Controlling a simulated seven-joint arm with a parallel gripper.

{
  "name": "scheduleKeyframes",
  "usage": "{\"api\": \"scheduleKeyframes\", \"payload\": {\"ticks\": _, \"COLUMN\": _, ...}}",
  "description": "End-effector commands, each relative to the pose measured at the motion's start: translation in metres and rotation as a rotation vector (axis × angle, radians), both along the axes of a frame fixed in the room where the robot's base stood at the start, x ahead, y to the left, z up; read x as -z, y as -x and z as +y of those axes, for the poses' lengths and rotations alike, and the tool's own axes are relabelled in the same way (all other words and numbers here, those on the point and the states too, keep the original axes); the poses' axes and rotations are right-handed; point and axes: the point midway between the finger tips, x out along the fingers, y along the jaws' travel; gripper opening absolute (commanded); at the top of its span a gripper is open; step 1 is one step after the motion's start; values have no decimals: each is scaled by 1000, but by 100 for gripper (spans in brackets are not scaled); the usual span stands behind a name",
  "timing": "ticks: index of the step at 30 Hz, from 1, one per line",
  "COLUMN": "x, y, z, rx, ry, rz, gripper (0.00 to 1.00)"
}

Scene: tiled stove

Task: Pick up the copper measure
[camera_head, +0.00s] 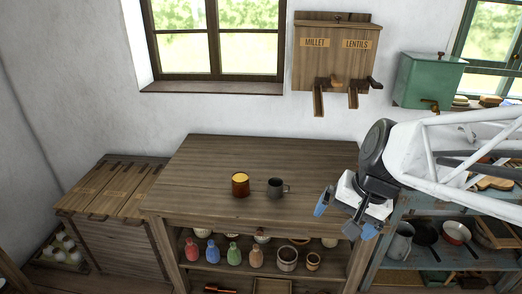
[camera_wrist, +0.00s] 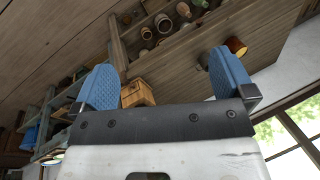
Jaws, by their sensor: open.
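A copper-brown cup with yellow contents (camera_head: 240,186), which looks like the copper measure, stands upright on the wooden table (camera_head: 200,160). A dark grey mug (camera_head: 276,188) stands close to its right, with a small gap between them. My gripper (camera_head: 345,221) is open and empty, over the table's right end, well to the right of both. In the wrist view the copper cup (camera_wrist: 236,47) shows beyond the right finger of my gripper (camera_wrist: 162,75), and the mug (camera_wrist: 203,60) is partly hidden by that finger.
Coloured bottles (camera_head: 234,253) and bowls stand on the shelf below the tabletop. A wall dispenser with millet and lentils labels (camera_head: 337,50) hangs behind. A blue shelf with pans (camera_head: 425,232) stands at right. The tabletop left of the cup is clear.

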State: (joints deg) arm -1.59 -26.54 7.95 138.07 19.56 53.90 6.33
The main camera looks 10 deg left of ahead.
Motion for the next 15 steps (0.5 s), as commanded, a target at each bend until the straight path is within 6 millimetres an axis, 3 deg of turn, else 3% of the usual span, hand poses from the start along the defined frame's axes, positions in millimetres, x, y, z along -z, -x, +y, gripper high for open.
{"api": "scheduleKeyframes", "payload": {"ticks": 15, "x": 29, "y": -112, "z": 78, "rx": 298, "ry": -360, "rz": 211, "gripper": 100}}
